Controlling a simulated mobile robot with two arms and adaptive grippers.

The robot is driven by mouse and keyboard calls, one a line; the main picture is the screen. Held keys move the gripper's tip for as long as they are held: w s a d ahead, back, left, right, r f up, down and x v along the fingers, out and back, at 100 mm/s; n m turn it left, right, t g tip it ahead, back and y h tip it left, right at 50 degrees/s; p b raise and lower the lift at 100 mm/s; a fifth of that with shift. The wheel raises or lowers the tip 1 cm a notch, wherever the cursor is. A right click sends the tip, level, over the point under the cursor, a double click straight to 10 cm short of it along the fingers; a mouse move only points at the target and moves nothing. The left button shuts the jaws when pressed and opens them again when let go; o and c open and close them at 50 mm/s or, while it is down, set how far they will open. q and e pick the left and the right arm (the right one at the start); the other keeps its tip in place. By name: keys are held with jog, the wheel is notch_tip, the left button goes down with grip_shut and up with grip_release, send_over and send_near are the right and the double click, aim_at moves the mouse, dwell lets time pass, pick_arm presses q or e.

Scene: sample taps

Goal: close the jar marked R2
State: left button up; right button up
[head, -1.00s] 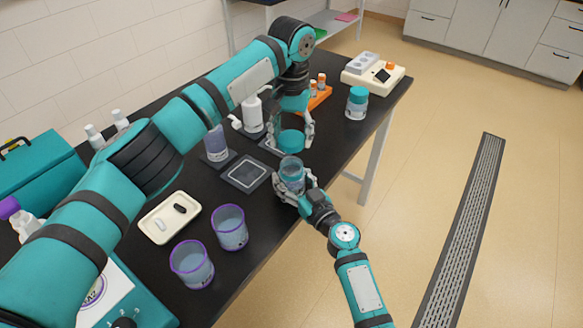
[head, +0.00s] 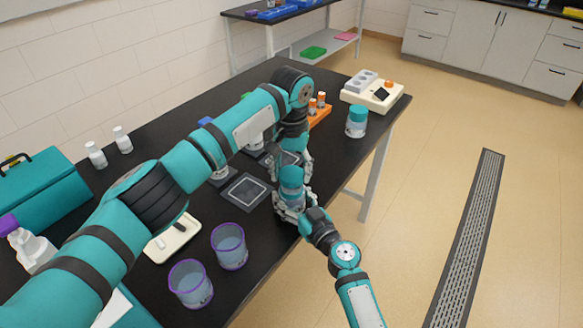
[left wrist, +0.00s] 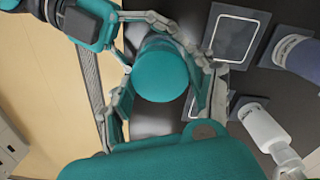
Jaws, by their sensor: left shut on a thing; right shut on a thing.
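A clear jar (head: 291,201) stands at the front edge of the black table, with my right gripper (head: 288,207) shut around its body. A teal lid (head: 291,176) is at the jar's mouth, and I see no clear gap between them. I cannot tell whether it is threaded on. My left gripper (head: 291,172) points down from above and is shut on the lid. In the left wrist view the lid (left wrist: 162,72) is between both fingers and hides the jar's mouth. No R2 mark is readable.
Another teal-lidded jar (head: 356,121) stands to the right, near a cream device (head: 372,94). An orange rack (head: 319,112) is behind. A dark square pad (head: 244,192) lies left of the jar. Two purple-rimmed beakers (head: 229,246) (head: 190,283) and a cream tray (head: 172,240) are at front left.

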pick_arm(q)
jog(key=shift+f, duration=0.55)
jog(key=shift+f, duration=0.6)
